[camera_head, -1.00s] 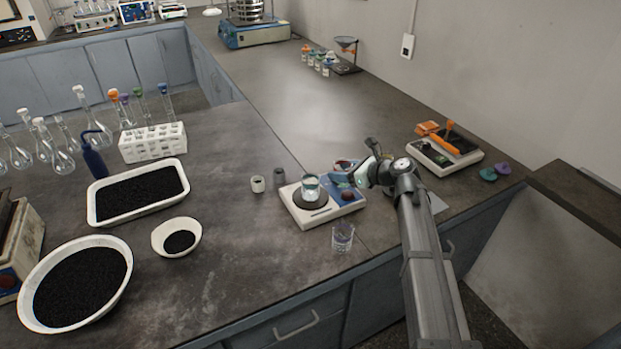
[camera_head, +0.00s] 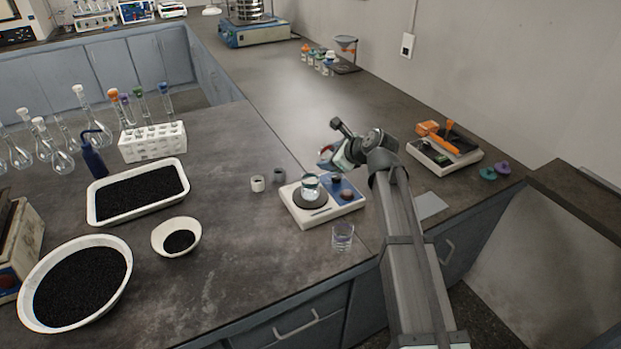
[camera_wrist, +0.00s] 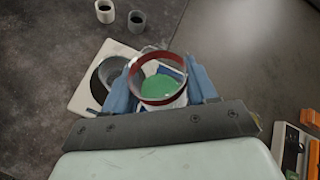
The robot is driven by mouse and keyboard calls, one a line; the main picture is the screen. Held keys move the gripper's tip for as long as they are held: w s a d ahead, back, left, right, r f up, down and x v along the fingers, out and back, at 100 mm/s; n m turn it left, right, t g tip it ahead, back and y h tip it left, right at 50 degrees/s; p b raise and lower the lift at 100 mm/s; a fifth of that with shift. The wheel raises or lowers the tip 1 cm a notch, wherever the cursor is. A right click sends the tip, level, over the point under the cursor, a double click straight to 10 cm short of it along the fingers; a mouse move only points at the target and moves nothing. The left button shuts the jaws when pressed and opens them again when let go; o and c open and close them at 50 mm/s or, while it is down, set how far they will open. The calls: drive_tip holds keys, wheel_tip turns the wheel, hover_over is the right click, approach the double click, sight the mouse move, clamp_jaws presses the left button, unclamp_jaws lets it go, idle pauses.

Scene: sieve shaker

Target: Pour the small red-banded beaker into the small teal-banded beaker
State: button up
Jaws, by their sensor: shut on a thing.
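The small red-banded beaker (camera_wrist: 160,86) is between the blue fingers of my gripper (camera_wrist: 161,84) in the wrist view. It shows a dark red rim band and green contents. In the head view my gripper (camera_head: 336,155) is shut on this beaker (camera_head: 325,155), which is small and partly hidden there. It is held above and behind the blue-and-white plate device. The small teal-banded beaker (camera_head: 311,187) stands upright on that device's round dark plate, with pale contents. My gripper is up and to the right of it in the head view.
The plate device (camera_head: 294,211) sits near the bench's front edge. A purple-tinted glass beaker (camera_head: 342,237) stands in front of it. Two small cups (camera_head: 258,184) (camera_head: 279,175) stand to its left. A balance-like device (camera_head: 445,152) with orange parts is at right.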

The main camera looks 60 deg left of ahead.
drive_tip(key=shift+s+a+r+n+t, duration=0.1)
drive_tip(key=shift+s+r+n+t, duration=0.1)
drive_tip(key=shift+s+t, duration=0.2)
drive_tip(key=shift+s+a+r+n+t, duration=0.1)
drive_tip(key=shift+s+n+t, duration=0.1)
drive_tip(key=shift+s+t, duration=0.15)
drive_tip(key=shift+s+f+t+h, duration=0.1)
drive_tip(key=shift+f+t+h, duration=0.15)
drive_tip(key=shift+h, duration=0.05)
drive_tip(key=shift+s+f+n+t, duration=0.1)
drive_tip(key=shift+f+n+t, duration=0.1)
drive_tip(key=shift+n+t, duration=0.15)
drive_tip(key=shift+s+r+n+t+h+p, duration=0.1)
drive_tip(key=shift+r+n+t+h+p, duration=0.2)
drive_tip(key=shift+t, duration=0.35)
drive_tip(key=shift+s+r+n+t+h+p, duration=0.1)
drive_tip(key=shift+r+n+t, duration=0.15)
drive_tip(key=shift+n+t, duration=0.3)
idle(0.6)
drive_tip(key=shift+a+f+n+t+p, duration=0.1)
drive_tip(key=shift+f+n+t+p, duration=0.2)
drive_tip(key=shift+f+t+p, duration=0.3)
idle(1.7)
drive_tip(key=shift+s+r+n+t, duration=0.2)
drive_tip(key=shift+r+n+t, duration=0.15)
drive_tip(key=shift+t, duration=0.3)
idle(1.8)
